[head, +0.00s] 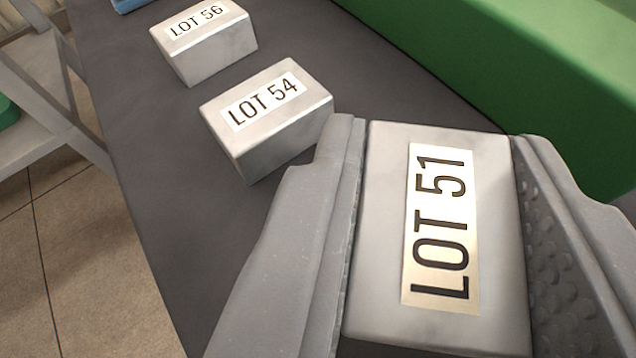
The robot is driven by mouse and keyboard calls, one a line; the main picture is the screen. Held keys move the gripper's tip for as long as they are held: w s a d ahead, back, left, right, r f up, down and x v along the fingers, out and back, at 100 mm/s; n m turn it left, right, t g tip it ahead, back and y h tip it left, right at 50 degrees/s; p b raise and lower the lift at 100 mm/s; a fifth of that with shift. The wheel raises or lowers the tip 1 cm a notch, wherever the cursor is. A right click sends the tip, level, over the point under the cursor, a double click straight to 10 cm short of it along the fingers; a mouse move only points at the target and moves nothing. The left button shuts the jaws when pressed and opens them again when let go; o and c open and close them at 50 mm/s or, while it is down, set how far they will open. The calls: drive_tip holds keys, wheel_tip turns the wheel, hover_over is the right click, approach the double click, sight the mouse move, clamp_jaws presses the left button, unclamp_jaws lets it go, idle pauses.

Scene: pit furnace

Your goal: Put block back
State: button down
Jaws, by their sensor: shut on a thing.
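My gripper (437,235) is shut on a light grey block labelled LOT 51 (385,240), with one jaw along each side of it. The label faces up and its text runs up the picture. Two similar grey blocks sit on the dark surface (130,150) beyond and to the left. The LOT 54 block (290,128) is the nearer, just past the left jaw. The LOT 56 block (215,53) is farther off. The underside of the held block is hidden, so I cannot tell whether it touches the surface.
A large green box-like body (500,60) runs along the right side of the dark surface. A grey frame (45,100) stands at the left above a tiled floor (80,260). A blue thing (130,4) shows at the top edge. The surface left of the LOT 54 block is clear.

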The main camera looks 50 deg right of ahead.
sight(386, 254)
drive_tip(key=shift+w+f, duration=0.1)
drive_tip(key=shift+w, duration=0.35)
wheel_tip(386, 254, down, 4)
drive_tip(key=shift+r+b, duration=0.25)
drive_tip(key=shift+b, duration=0.5)
drive_tip(key=c, duration=1)
unclamp_jaws()
drive_tip(key=shift+c, duration=0.2)
drive_tip(key=shift+s+a, duration=0.1)
drive_tip(key=p+v, duration=0.2)
drive_tip(key=v, duration=1)
drive_tip(key=shift+p, duration=0.4)
drive_tip(key=shift+r, duration=0.25)
